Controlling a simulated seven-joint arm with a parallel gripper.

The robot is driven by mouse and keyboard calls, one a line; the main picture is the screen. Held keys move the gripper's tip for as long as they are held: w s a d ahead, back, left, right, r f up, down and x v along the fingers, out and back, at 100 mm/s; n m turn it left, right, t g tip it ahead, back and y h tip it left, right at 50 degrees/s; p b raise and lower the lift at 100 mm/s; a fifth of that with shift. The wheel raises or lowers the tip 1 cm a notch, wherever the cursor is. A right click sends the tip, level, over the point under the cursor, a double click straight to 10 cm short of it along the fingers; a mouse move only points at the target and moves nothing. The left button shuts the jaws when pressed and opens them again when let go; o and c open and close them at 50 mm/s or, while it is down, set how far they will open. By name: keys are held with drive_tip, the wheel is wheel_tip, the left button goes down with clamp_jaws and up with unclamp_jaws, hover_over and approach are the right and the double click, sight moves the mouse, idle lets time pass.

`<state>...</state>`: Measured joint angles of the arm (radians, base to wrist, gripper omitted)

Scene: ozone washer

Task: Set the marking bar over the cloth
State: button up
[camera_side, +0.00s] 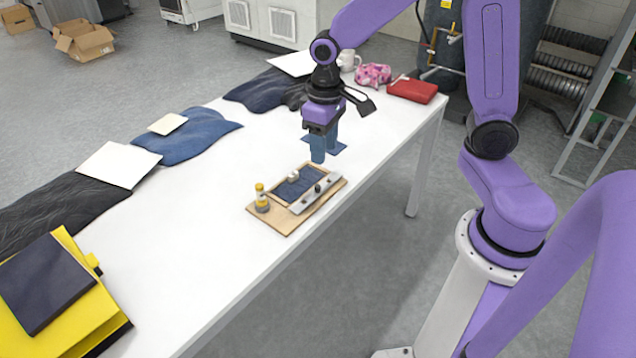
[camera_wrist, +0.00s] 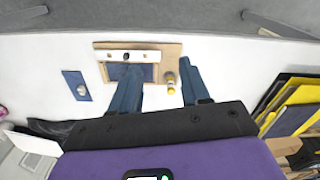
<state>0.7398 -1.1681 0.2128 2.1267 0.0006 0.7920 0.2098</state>
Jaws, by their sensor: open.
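The marking bar (camera_side: 316,193) is a pale metal strip with dark knobs. It lies along one long side of a dark blue cloth (camera_side: 294,189) on a wooden board (camera_side: 284,219); I cannot tell whether it overlaps the cloth's edge. In the wrist view the bar (camera_wrist: 145,56) runs along the upper side of the board (camera_wrist: 173,49), with the cloth (camera_wrist: 116,72) below it. My gripper (camera_side: 318,157) is open and empty, its blue fingers pointing down above the board's far end. One finger hides part of the cloth and board in the wrist view (camera_wrist: 160,72).
A small yellow-topped bottle (camera_side: 262,198) stands at the board's left corner. A round white knob (camera_side: 293,176) is at the cloth's far edge. A blue swatch (camera_side: 338,148) lies beyond the board. Folded fabrics (camera_side: 190,135) line the far table side; yellow folders (camera_side: 65,305) lie near left.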

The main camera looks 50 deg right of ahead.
sight(318, 186)
drive_tip(key=w+d+f+m, duration=0.5)
drive_tip(key=w+d+m, duration=0.1)
drive_tip(key=w+d, duration=0.3)
drive_tip(key=f, duration=1.7)
drive_tip(key=shift+w+d+f, duration=0.1)
drive_tip(key=shift+d+f, duration=0.15)
drive_tip(key=shift+c, duration=0.3)
clamp_jaws()
